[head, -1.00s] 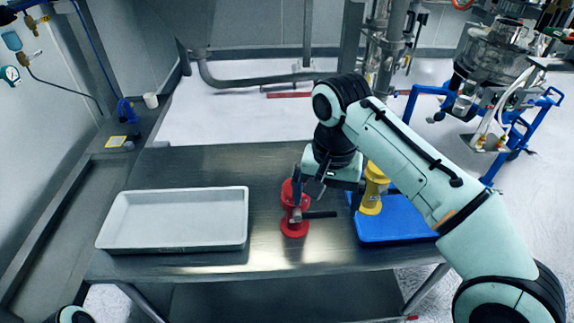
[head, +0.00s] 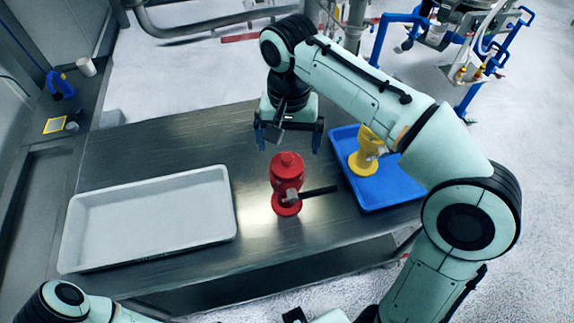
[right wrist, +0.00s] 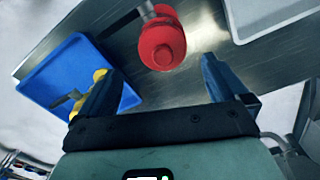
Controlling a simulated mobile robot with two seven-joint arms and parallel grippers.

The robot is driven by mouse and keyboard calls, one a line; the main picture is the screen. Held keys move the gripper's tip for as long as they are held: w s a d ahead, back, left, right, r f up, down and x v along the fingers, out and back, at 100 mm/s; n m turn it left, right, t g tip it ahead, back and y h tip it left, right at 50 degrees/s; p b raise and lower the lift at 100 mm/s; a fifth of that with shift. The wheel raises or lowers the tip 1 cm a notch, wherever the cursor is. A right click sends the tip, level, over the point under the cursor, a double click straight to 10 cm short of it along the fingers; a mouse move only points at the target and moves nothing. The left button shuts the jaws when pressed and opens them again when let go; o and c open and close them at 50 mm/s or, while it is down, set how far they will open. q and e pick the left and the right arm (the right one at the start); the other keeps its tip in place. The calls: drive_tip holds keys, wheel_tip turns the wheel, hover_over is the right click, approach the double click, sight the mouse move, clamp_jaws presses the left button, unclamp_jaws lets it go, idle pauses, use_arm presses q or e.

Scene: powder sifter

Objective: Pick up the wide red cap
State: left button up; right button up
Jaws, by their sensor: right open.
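A red valve-like piece (head: 286,203) stands upright on the metal table, with a dark handle (head: 319,191) sticking out to the right. The wide red cap (head: 287,164) is on its top, with a small knob in the middle. In the right wrist view the cap (right wrist: 162,47) faces the camera, beyond the fingers and between their lines. My right gripper (head: 289,140) is open and empty, behind and above the cap in the head view, its two fingers apart and not touching it. My left gripper is not in view; only part of my left arm shows at the bottom left.
A grey-white empty tray (head: 226,200) lies on the left of the table (head: 160,140). A blue tray (head: 405,190) on the right holds a yellow piece (head: 362,160) of similar shape. The table between the trays is otherwise clear.

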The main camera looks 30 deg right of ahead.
sight(287, 157)
drive_tip(key=shift+w+f, duration=0.15)
drive_tip(key=shift+f, duration=0.5)
wheel_tip(287, 157, down, 5)
drive_tip(key=shift+b, duration=0.6)
drive_tip(key=shift+w, duration=0.1)
drive_tip(key=c, duration=0.8)
